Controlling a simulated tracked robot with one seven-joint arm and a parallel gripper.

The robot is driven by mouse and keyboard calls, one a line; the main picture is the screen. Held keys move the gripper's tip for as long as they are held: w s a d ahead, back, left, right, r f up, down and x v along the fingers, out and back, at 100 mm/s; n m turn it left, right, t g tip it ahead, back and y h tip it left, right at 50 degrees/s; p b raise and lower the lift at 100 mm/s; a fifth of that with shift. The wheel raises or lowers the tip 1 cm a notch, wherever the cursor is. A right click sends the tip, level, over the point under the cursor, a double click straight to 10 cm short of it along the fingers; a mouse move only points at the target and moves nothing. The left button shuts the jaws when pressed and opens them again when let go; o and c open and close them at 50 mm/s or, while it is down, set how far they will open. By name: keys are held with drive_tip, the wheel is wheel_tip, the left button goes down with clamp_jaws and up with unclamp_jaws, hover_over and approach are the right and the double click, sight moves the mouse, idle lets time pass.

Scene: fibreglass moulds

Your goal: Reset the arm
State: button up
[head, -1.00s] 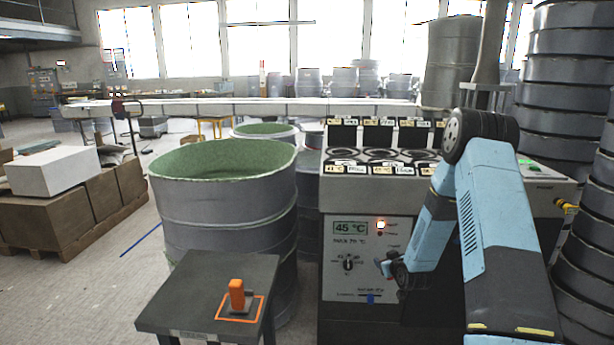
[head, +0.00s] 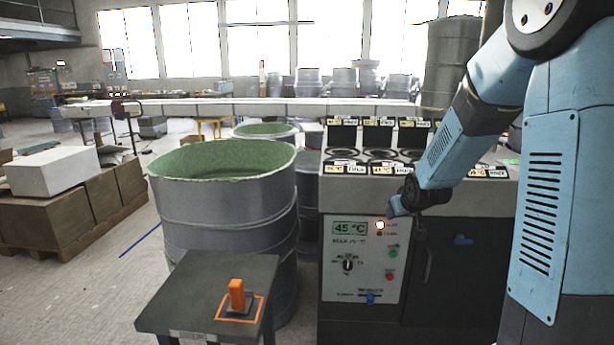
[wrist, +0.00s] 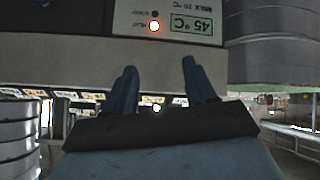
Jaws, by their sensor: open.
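My arm (head: 545,190) reaches in from the right side of the head view. It bends at a high elbow, with the forearm sloping down to the left. My gripper (head: 397,208) is in front of the machine's upper front edge, just above and right of the 45 °C display (head: 350,228). In the wrist view the picture is upside down. There my gripper (wrist: 162,82) shows two blue fingers spread apart with nothing between them. The display (wrist: 193,25) and a lit orange lamp (wrist: 154,26) lie beyond the fingertips.
The control machine (head: 330,190) stands close in front, with a knob (head: 347,264) and a blue lever (head: 370,297) on its panel. A green-lined drum (head: 225,210) stands to its left. A small table (head: 180,300) holds an orange-handled tool (head: 237,294). Open floor lies at left.

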drive_tip(key=s+a+r+m+g, duration=0.1)
drive_tip(key=s+r, duration=0.5)
drive_tip(key=s, duration=0.3)
drive_tip(key=s+a+r+m+g, duration=0.1)
drive_tip(key=s+r, duration=0.4)
drive_tip(key=s, duration=0.3)
drive_tip(key=s+r+g, duration=0.1)
drive_tip(key=s, duration=0.8)
drive_tip(key=s+a+r+g, duration=0.1)
drive_tip(key=s+r, duration=0.1)
drive_tip(key=s, duration=0.7)
drive_tip(key=shift+s+a+m, duration=0.25)
drive_tip(key=shift+s+m, duration=0.1)
drive_tip(key=shift+m, duration=0.05)
